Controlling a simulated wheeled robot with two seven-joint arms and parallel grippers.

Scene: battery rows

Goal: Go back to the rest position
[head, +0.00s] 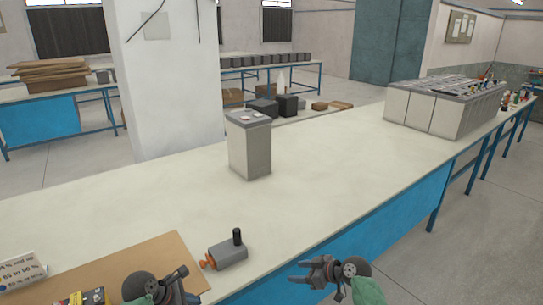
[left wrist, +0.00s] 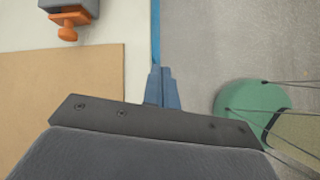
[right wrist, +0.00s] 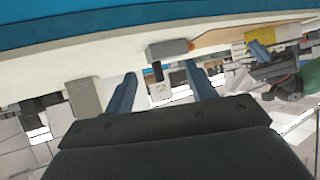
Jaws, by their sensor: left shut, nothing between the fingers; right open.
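My left gripper (head: 183,271) is over the front edge of the long table, above the right end of a brown board (head: 130,262). In the left wrist view its fingers (left wrist: 162,88) are together with nothing between them. My right gripper (head: 300,271) is in front of the table's blue side, to the right of the left one. In the right wrist view its two fingers (right wrist: 161,90) stand apart and the gap is empty. No gripper touches anything that I can see.
A grey device with an orange knob (head: 228,253) sits near the front edge, between my grippers. A grey battery box (head: 249,150) stands mid-table. A block of large batteries (head: 430,110) is at the far right. The tabletop (head: 340,160) between them is clear.

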